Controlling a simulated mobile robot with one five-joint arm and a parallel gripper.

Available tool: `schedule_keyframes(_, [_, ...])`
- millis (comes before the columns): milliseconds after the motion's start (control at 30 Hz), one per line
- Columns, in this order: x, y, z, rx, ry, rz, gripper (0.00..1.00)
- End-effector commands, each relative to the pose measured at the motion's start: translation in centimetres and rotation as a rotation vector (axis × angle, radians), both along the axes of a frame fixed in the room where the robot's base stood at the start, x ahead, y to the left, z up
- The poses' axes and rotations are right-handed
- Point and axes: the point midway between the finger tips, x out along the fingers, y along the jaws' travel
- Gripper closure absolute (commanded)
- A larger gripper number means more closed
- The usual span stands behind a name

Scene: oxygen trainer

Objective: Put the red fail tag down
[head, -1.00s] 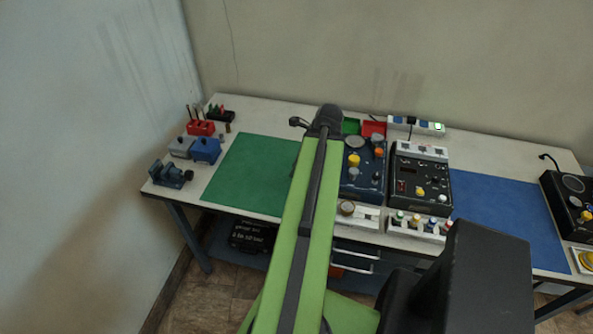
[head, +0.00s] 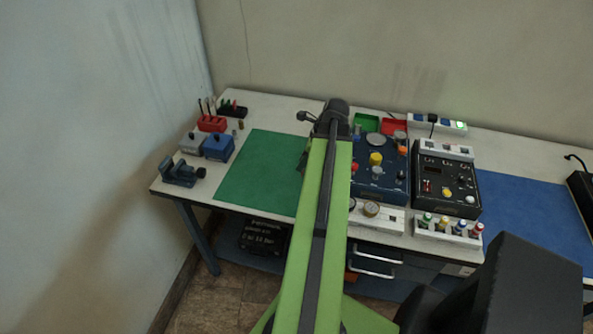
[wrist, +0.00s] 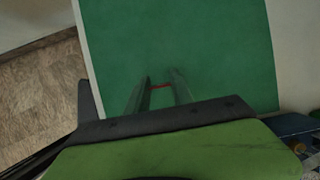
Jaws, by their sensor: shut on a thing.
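My gripper (wrist: 161,80) is over the green mat (wrist: 225,45) in the wrist view. Its two fingers are shut on a thin red piece, the red fail tag (wrist: 160,87), which shows only as a narrow strip between the fingertips. I cannot tell its height above the mat. In the head view the green mat (head: 258,170) lies on the left part of the bench. My arm hides the gripper and the tag there.
A blue vise (head: 182,174), a blue box (head: 218,147) and a red holder (head: 212,124) stand left of the mat. Right of it are green (head: 366,123) and red (head: 394,125) trays, a blue panel unit (head: 380,187) and a black meter unit (head: 450,190). The mat looks clear.

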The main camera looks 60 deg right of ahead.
Motion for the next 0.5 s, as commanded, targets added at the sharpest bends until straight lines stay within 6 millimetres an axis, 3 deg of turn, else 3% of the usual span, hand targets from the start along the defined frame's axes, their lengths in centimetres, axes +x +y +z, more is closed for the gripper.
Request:
schedule_keyframes(200, [0.2,-0.1,-0.6,0.001,0.0,0.001,1.0])
schedule_keyframes(400, [-0.1,-0.4,-4.1,0.0,0.0,-0.005,1.0])
schedule_keyframes(500, [-0.2,-0.5,-4.7,0.001,0.0,-0.007,1.0])
